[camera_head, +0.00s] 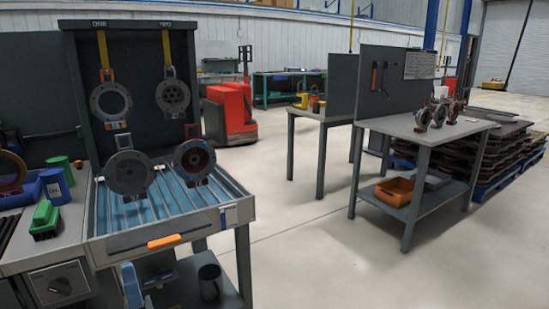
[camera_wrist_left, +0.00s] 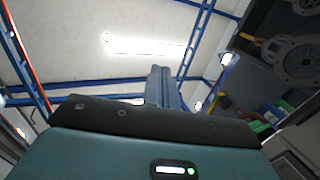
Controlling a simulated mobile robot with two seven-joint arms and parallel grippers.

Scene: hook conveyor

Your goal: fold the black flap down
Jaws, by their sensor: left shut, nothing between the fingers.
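A tall black panel (camera_head: 136,62) stands upright behind the blue slatted tray (camera_head: 216,192). My left gripper (camera_head: 129,268) is low in the head view, in front of the tray's front edge and below the orange handle (camera_head: 164,242). In the left wrist view its fingers (camera_wrist_left: 160,72) are together and empty, pointing up toward the ceiling, with the flange parts off to the right. My right gripper is in neither view.
Round metal flange parts (camera_head: 111,101) hang by yellow straps before the panel; two more stand lower, over the tray. Green and blue containers (camera_head: 45,218) stand on the left bench. A dark cup (camera_head: 209,281) is below the tray. Open floor (camera_head: 300,245) lies right.

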